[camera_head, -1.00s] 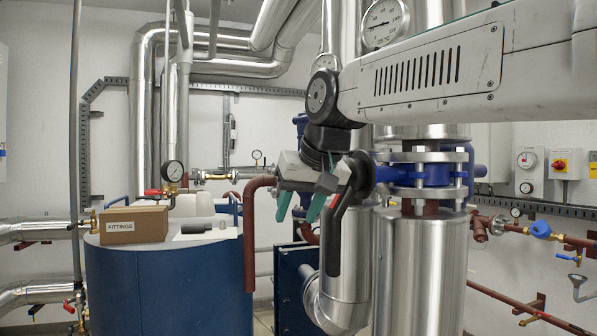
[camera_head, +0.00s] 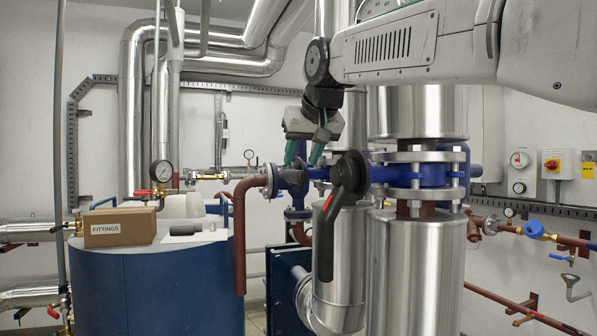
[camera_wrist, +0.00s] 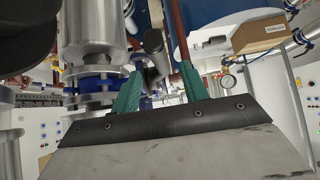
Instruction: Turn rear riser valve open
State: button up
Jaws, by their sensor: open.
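The rear valve, a blue body (camera_head: 296,203) on a red-brown pipe, stands behind the front valve in the head view. A dark grey part, likely its lever (camera_head: 292,177), shows at its top. My gripper (camera_head: 303,160) points down over it with green fingers apart. In the wrist view my gripper (camera_wrist: 160,86) is open, and a dark rounded bar (camera_wrist: 154,50) shows in the gap between the fingers. I cannot tell whether it touches them. The front valve's black lever (camera_head: 335,215) with a red stripe hangs down and hides part of the rear valve.
The front blue flanged valve (camera_head: 432,176) sits between silver insulated pipes close to my arm. A blue tank (camera_head: 160,285) with a cardboard fittings box (camera_head: 120,227) stands left. A red-brown bent pipe (camera_head: 239,240) rises beside the tank.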

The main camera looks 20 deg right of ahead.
aim_at(294, 175)
jog(key=x, duration=0.5)
jog(key=shift+w+f, duration=0.1)
